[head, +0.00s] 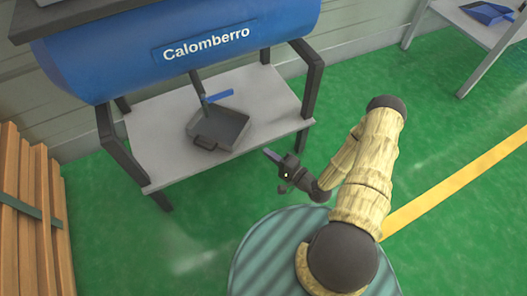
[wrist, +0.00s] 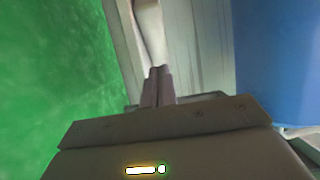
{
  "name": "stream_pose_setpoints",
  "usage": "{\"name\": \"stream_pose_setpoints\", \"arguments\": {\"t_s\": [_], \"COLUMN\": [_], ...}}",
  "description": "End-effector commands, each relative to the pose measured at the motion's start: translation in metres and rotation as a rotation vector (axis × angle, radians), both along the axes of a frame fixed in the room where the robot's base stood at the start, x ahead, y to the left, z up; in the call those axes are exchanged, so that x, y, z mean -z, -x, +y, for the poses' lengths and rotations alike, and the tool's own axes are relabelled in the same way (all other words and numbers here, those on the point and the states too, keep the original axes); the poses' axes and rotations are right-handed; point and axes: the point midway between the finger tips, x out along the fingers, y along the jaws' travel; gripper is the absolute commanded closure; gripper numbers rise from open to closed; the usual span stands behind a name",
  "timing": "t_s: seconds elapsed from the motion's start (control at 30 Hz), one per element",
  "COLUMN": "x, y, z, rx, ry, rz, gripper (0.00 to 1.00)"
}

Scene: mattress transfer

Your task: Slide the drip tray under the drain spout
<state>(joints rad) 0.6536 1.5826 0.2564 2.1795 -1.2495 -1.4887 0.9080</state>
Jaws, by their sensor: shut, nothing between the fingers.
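The dark grey drip tray (head: 232,128) sits on a pale shelf under the blue tank, its handle (head: 205,143) toward the front. The drain spout (head: 198,82) is a dark pipe coming down from the tank, with a blue lever (head: 220,96). Its lower end overlaps the tray's back left part in the head view; I cannot tell if it is directly above it. My gripper (head: 268,153) is shut and empty, right of the tray and apart from it, off the shelf's front edge. Its closed fingers show in the wrist view (wrist: 157,84), where I cannot make out the tray.
The blue tank (head: 130,70) stands on dark legs (head: 312,85) around the shelf (head: 160,135). Wooden slats (head: 35,215) stand at left. A grey table (head: 490,30) with a blue dustpan-like item (head: 487,13) is at far right. Green floor (head: 420,140) is open at right.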

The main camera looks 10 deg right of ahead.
Motion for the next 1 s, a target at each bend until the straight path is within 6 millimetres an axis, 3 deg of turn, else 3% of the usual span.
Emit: {"name": "stream_pose_setpoints", "arguments": {"t_s": [0.17, 0.37, 0.57, 0.77, 1.0], "x": [-0.008, -0.027, -0.059, -0.106, -0.179], "y": [-0.007, -0.023, -0.037, -0.042, -0.033], "z": [-0.001, -0.009, -0.025, -0.044, -0.071], "rx": [-0.03, -0.115, -0.202, -0.267, -0.308], "ry": [0.096, 0.401, 0.745, 1.04, 1.315], "rz": [0.008, 0.038, 0.082, 0.136, 0.233], "gripper": [1.0, 1.0, 1.0, 1.0, 1.0]}}
